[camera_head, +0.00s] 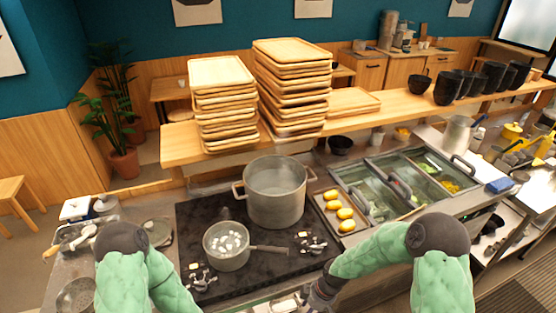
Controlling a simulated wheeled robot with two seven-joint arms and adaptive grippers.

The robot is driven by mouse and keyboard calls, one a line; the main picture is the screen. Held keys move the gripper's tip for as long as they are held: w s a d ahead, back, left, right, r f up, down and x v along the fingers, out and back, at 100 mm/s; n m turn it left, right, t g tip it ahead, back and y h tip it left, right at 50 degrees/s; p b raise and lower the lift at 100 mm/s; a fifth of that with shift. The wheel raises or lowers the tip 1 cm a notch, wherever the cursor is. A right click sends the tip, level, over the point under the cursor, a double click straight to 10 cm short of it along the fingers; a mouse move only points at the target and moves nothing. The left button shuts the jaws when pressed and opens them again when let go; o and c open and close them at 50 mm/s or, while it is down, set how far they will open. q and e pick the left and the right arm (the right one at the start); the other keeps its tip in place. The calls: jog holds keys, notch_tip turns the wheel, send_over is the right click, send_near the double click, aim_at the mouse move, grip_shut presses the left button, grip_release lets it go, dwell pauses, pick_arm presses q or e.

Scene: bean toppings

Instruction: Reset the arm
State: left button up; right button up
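My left arm (135,270), with green padding, is at the lower left, and its gripper is outside the picture. My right arm (375,255) reaches from the lower right toward the bottom middle. My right gripper (285,304) is at the bottom edge in front of the black stove and is partly cut off, so its fingers cannot be made out. A large pot (275,205) stands at the back of the stove (200,215). A small saucepan (227,257) with pale pieces in it is in front of it, its handle pointing right.
Stacked wooden trays (222,110) and black cups (450,88) stand on the raised wooden shelf (385,110). A tray with yellow items (344,213) lies right of the stove, beside sunken topping bins (365,182). Pans and a strainer (75,296) sit at the left.

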jog(key=s+f+m+y+b, duration=0.1)
jog(key=s+f+m+b, duration=0.9)
jog(key=f, duration=0.8)
jog(key=s+m, duration=0.3)
jog(key=s, duration=0.2)
jog(key=shift+a+t, duration=0.35)
jog(key=shift+t, duration=0.05)
jog(key=shift+f, duration=0.1)
jog(key=shift+c, duration=1)
jog(key=shift+a, duration=0.15)
